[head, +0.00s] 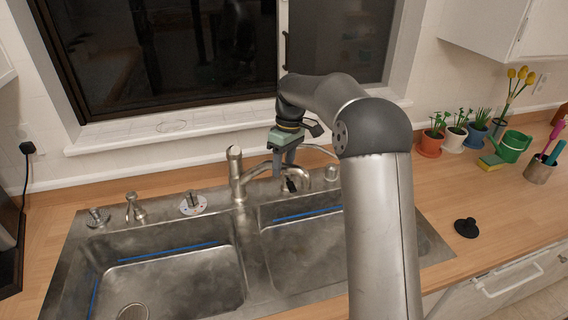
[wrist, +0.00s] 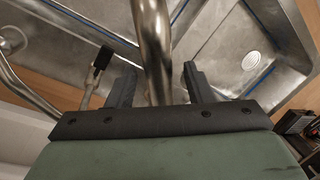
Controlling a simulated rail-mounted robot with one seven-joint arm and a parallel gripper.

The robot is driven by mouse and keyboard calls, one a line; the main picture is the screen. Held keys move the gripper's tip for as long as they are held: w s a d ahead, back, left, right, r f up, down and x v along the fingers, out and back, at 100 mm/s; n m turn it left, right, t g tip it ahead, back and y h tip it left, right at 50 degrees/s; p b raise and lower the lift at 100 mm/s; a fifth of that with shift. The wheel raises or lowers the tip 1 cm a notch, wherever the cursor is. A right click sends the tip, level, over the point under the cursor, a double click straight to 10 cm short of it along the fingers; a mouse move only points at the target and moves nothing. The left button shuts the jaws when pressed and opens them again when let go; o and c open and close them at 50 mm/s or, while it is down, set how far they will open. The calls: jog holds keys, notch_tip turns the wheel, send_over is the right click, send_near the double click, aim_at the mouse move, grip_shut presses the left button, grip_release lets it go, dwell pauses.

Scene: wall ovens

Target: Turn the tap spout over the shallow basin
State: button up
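The metal tap (head: 236,175) stands behind the divider of the double sink. Its curved spout (head: 260,170) reaches right, over the back of the right basin (head: 278,212). The left basin (head: 185,280) has a round drain; I cannot tell for sure which basin is the shallower. My gripper (head: 290,183) is pointed down at the spout, behind the right basin. In the wrist view, the spout (wrist: 152,35) passes between the two dark, spread fingers of my gripper (wrist: 157,86). Gaps show on both sides of it. The spout's far end is hidden in the wrist view.
A side sprayer or thin curved pipe (head: 320,150) stands right of the spout. Soap pump (head: 135,208) and small knobs line the sink's back left edge. A black stopper (head: 466,228) lies on the right counter. Flowerpots (head: 430,145) and a green watering can (head: 513,147) stand farther right.

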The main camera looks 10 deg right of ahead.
notch_tip(320, 180, up, 17)
jog(key=w+d, duration=0.2)
jog(key=shift+w+d+p, duration=0.15)
jog(key=shift+p, duration=0.25)
jog(key=shift+r, duration=0.1)
jog(key=s+f+m+t+b, duration=0.1)
jog(key=s+f+m, duration=0.2)
jog(key=s+f, duration=0.4)
jog(key=s+d+f+m+h+b, duration=0.1)
jog(key=s+f, duration=0.6)
jog(key=s, duration=1.1)
jog(key=s+f+m+t+b, duration=0.1)
jog(key=s+f+m, duration=0.4)
jog(key=s, duration=0.8)
jog(key=shift+d+f+t+h+b, duration=0.15)
jog(key=shift+f+t+h+b, duration=0.15)
jog(key=shift+f+b, duration=0.5)
jog(key=shift+s+f, duration=0.1)
jog(key=shift+f, duration=0.05)
